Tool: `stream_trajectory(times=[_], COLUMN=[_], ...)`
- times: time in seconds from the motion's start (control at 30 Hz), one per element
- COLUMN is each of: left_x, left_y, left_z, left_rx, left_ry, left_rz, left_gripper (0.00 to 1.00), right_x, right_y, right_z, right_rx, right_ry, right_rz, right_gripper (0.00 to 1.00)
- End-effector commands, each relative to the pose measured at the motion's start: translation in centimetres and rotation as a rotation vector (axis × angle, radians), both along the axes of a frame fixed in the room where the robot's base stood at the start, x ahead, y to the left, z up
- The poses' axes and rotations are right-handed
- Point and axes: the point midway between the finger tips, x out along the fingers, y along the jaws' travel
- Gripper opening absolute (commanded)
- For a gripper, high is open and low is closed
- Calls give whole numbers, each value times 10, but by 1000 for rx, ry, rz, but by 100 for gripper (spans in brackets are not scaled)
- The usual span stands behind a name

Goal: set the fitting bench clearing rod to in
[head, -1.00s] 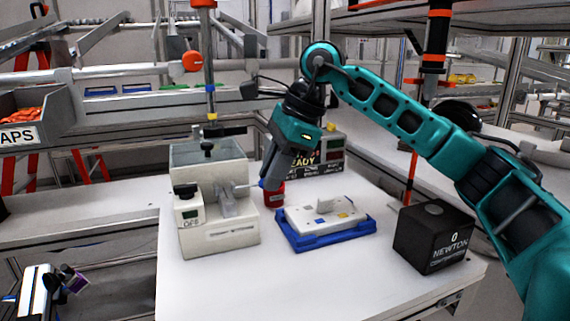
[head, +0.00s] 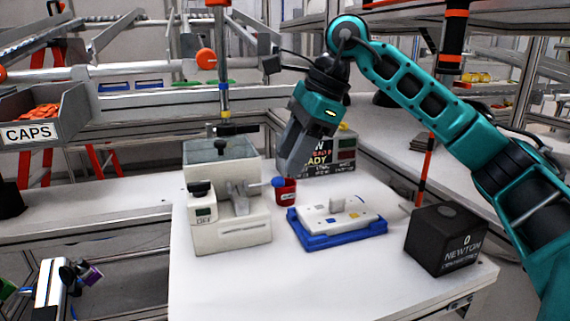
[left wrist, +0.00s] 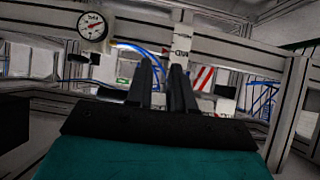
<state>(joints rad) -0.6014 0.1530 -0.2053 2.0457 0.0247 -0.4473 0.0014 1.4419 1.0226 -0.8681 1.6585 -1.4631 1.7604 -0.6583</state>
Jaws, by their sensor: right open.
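A cream bench machine (head: 232,232) with a clear-topped box stands on the white table. A thin light rod (head: 259,185) sticks out of its right side, towards a blue knob (head: 278,182). The knob shows just in front of or against a red can (head: 287,197); I cannot tell which. My right gripper (head: 291,168) points down just above and right of the knob, apart from it. It is open and appears empty. My left gripper (left wrist: 163,75) shows in the left wrist view with its dark fingers apart and nothing between them.
A blue tray (head: 345,238) with a white block stands right of the machine. A black cube (head: 443,238) marked NEWTON sits at the table's right. A small display unit (head: 330,152) stands behind my right gripper. The front of the table is clear.

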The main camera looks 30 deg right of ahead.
Motion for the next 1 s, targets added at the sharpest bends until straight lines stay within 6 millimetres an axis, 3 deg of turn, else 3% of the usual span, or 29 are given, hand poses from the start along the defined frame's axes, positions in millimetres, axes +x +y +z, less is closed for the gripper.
stream_trajectory(times=[0.03,0.2,0.4,1.0], left_x=[0,1,-2,-4], left_y=[1,5,10,8], left_z=[4,7,4,4], left_rx=[2,9,18,10], left_ry=[0,-6,2,4], left_rz=[1,9,18,20], left_gripper=[22,22,22,22], right_x=[-3,-12,-20,-22], right_y=[-4,-16,-26,-29], right_z=[15,49,75,82], right_rx=[1,2,1,1], right_ry=[-4,-4,-3,-1], right_rz=[-1,0,0,1], right_gripper=[45,45,45,45])
